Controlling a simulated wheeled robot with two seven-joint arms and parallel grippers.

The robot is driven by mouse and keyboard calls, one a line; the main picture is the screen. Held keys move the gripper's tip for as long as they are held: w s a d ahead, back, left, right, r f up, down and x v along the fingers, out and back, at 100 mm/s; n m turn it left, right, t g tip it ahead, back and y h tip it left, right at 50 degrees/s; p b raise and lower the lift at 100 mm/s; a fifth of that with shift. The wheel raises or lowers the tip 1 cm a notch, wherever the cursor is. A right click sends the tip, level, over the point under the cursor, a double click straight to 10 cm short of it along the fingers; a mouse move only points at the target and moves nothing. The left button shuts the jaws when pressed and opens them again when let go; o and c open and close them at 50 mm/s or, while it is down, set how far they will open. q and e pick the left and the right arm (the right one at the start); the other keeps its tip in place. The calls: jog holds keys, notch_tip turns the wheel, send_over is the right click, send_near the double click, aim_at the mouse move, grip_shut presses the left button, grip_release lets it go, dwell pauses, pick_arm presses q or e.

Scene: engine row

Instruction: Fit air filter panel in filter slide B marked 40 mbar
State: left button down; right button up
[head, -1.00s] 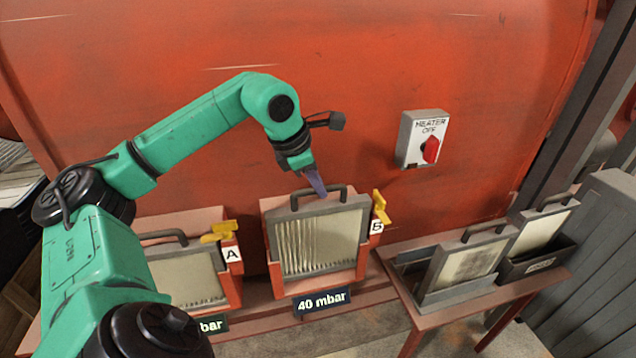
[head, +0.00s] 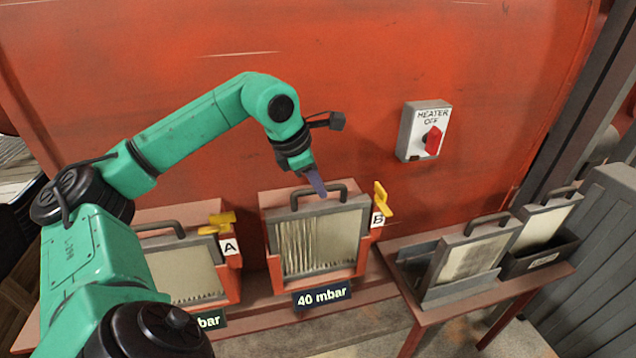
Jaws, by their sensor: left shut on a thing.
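Filter slide B is a red frame (head: 275,270) with a "B" tag (head: 378,219) and a "40 mbar" plate (head: 322,297) below it. A grey-framed filter panel (head: 340,240) with pale, partly streaked pleats stands upright in it, its dark handle (head: 298,196) on top. My left gripper (head: 318,192) reaches down from above and is shut on this handle. Slide B's yellow lever (head: 380,198) points up at its right side. My right gripper is not in view.
Slide A (head: 230,285) at left holds another panel (head: 185,272); its yellow lever (head: 217,224) lies nearly flat. At right, a red stand (head: 430,318) carries a dirty-looking panel (head: 470,255) and a cleaner one (head: 543,228) in a dark tray. A heater switch (head: 425,131) is on the red wall.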

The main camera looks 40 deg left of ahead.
pick_arm(q)
jog(key=shift+f+b, duration=1.1)
jog(key=shift+f, duration=0.1)
jog(key=c, duration=0.7)
grip_release()
jog(key=shift+r, duration=0.1)
jog(key=shift+c, duration=0.2)
jog(key=shift+s, duration=0.1)
jog(key=d+p+v, duration=0.1)
jog(key=p+v, duration=0.1)
jog(key=v, duration=1.2)
jog(key=shift+a+r, duration=0.25)
jog(key=shift+a, duration=0.25)
